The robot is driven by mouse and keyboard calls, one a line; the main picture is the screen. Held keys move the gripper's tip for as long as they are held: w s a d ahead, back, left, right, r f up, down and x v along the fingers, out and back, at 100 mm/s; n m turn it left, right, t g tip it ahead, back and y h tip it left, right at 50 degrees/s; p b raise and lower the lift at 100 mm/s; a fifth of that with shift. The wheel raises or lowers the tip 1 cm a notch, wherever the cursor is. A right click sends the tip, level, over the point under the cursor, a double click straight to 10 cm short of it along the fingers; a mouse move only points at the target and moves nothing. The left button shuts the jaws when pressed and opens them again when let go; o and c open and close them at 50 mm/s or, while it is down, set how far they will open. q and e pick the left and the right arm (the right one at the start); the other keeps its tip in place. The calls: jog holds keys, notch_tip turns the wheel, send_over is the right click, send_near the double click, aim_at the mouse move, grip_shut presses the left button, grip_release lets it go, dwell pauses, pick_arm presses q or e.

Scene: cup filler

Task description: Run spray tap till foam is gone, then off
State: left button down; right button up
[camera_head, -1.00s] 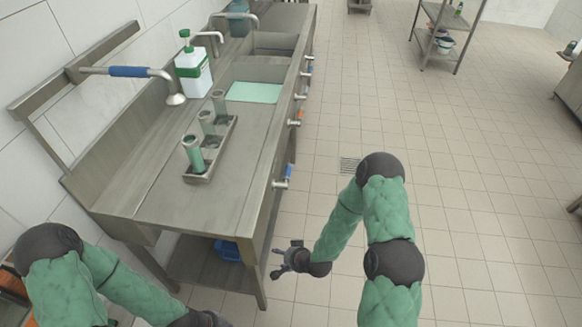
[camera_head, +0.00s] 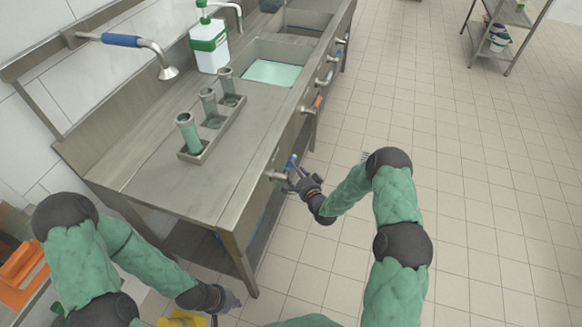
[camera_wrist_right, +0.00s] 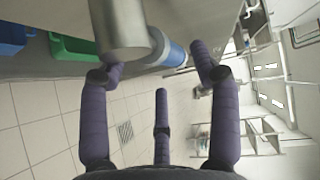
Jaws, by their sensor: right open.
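The spray tap (camera_head: 150,47) has a blue grip and hangs its head over the counter beside the tray. No water shows coming from it. A blue-handled valve lever (camera_head: 291,163) sticks out from the counter's front edge. My right gripper (camera_head: 297,182) is open at this lever. In the right wrist view the metal valve body and blue handle (camera_wrist_right: 172,53) lie between its spread fingers; I cannot tell whether they touch. Several cylindrical cups (camera_head: 188,132) stand in a metal tray (camera_head: 196,159); the nearest looks green inside. Foam cannot be made out. My left gripper (camera_head: 228,302) is low at the bottom, its fingers unclear.
A white and green pump bottle (camera_head: 209,47) stands behind the tray. The sink basin (camera_head: 272,72) holds pale green liquid. An orange-handled lever (camera_head: 317,102) and others sit farther along the counter edge. A shelf rack (camera_head: 497,35) stands at the back right; open floor lies between.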

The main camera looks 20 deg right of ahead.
jog(key=shift+b+x, duration=0.3)
jog(key=shift+x, duration=1.6)
jog(key=shift+c, duration=0.3)
grip_shut()
